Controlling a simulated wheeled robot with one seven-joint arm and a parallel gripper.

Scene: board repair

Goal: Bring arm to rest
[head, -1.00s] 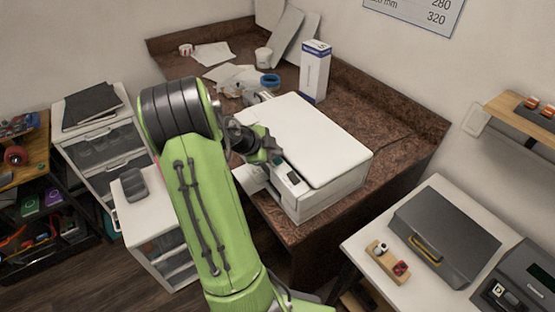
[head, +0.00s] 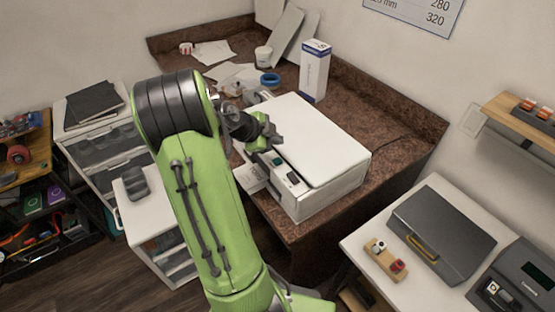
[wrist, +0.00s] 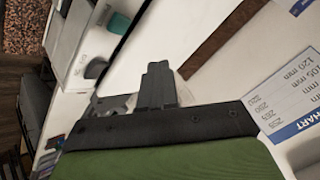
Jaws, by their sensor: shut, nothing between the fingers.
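My green arm reaches up from the bottom of the head view. My gripper (head: 274,138) hangs over the left edge of the white printer-like machine (head: 318,140), near its small control panel. In the wrist view the dark fingers of my gripper (wrist: 158,84) are together, with nothing between them. The pale surface of the machine shows behind them in the wrist view. I cannot tell the exact gap between the fingertips and the machine.
The machine stands on a brown speckled counter (head: 385,122) with a white and blue box (head: 314,72) behind it. A white drawer unit (head: 150,215) stands at left. A white table (head: 365,225) at right holds a dark grey case (head: 441,232).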

